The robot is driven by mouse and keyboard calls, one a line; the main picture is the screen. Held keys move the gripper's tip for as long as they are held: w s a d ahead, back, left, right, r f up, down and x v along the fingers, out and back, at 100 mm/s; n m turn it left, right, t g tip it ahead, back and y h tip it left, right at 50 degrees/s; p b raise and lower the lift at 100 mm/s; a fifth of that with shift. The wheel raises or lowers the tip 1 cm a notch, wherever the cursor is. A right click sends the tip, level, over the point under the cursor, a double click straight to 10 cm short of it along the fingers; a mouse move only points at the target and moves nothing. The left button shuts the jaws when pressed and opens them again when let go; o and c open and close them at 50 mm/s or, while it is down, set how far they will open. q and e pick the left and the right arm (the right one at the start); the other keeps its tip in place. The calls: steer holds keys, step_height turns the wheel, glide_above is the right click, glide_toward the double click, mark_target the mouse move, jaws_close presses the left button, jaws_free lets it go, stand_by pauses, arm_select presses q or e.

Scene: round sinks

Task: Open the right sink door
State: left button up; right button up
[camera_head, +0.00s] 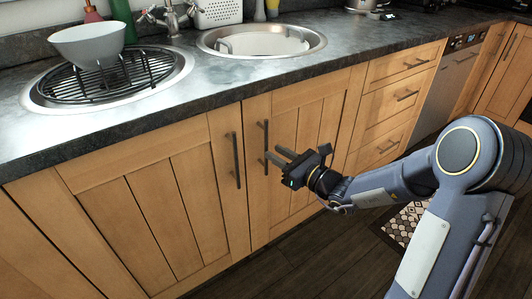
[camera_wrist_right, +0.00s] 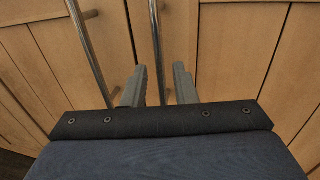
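The right sink door (camera_head: 310,125) is a light wooden cabinet door, closed flush under the right round sink (camera_head: 262,40). Its vertical metal bar handle (camera_head: 266,138) is near the door's left edge. My right gripper (camera_head: 276,155) is at the lower part of this handle, fingers pointing at the door. In the right wrist view the two fingers (camera_wrist_right: 159,80) are apart, and the handle bar (camera_wrist_right: 156,45) shows between them. I cannot tell whether the fingers touch it. My left gripper is out of view.
The closed left sink door (camera_head: 150,205) has its own bar handle (camera_head: 236,160) close beside, also in the right wrist view (camera_wrist_right: 88,45). Drawers (camera_head: 385,108) are to the right. A patterned mat (camera_head: 405,225) lies on the dark floor.

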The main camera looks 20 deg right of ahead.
mark_target(266, 148)
steer(key=shift+b+x, duration=0.3)
steer(key=shift+x, duration=2.1)
steer(key=shift+c, duration=0.4)
jaws_close()
